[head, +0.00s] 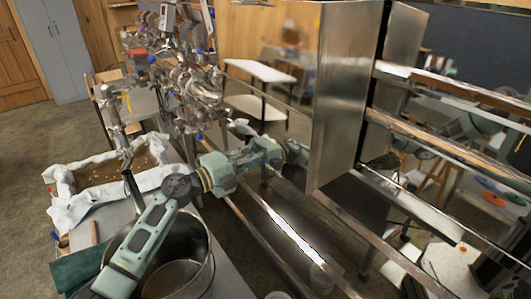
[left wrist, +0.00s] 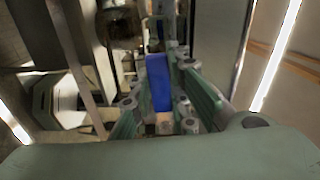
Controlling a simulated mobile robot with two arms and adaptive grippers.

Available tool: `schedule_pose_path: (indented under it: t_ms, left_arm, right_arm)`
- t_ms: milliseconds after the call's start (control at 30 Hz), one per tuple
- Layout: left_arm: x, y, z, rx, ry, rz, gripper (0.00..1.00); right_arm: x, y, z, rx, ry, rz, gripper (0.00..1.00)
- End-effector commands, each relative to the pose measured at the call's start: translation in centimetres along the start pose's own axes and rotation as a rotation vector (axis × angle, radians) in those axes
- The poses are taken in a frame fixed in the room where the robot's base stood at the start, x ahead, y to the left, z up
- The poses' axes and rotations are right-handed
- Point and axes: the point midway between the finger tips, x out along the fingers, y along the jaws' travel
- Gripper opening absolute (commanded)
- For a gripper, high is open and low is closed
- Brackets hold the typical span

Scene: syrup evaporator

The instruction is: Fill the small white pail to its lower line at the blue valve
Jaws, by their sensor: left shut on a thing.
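My left arm crosses the head view from the lower left, and my left gripper (head: 296,151) is at the near edge of a tall steel panel. Its fingertips are hard to make out there. In the left wrist view my left gripper (left wrist: 158,112) has its fingers closed around an upright blue handle (left wrist: 157,80), which looks like the blue valve's. The valve's spout is hidden. My right gripper is not in view.
A large steel pot (head: 172,262) stands at the lower left, near my left arm. A cloth-lined box (head: 75,205) is behind it. Metal rails (head: 285,232) run below the steel panel (head: 345,95). A cluster of pipes and valves (head: 195,90) stands at the back.

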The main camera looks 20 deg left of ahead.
Motion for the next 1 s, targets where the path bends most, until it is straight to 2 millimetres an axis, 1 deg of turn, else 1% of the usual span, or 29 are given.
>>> schedule_pose_path:
  t_ms: [33,67,267,500,700,1000]
  left_arm:
    - [0.0,-1.0,0.1,-0.029,-0.005,-0.013,0.0]
    - [0.0,-0.9,0.1,-0.046,-0.004,-0.014,0.0]
    - [0.1,-0.1,0.1,-0.204,-0.005,-0.014,0.0]
    - [0.1,1.3,-0.3,-0.429,-0.005,-0.014,0.0]
    - [0.1,2.4,-0.8,-0.601,-0.004,-0.014,0.0]
    - [0.1,3.5,-1.5,-0.789,-0.001,-0.014,0.0]
  right_arm:
    - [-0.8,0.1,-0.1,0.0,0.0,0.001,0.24]
    - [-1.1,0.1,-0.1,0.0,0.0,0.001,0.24]
    - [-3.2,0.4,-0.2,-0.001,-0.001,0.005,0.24]
    - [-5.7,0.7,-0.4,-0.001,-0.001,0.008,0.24]
    - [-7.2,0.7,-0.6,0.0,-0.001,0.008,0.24]
    - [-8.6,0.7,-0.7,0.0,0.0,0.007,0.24]
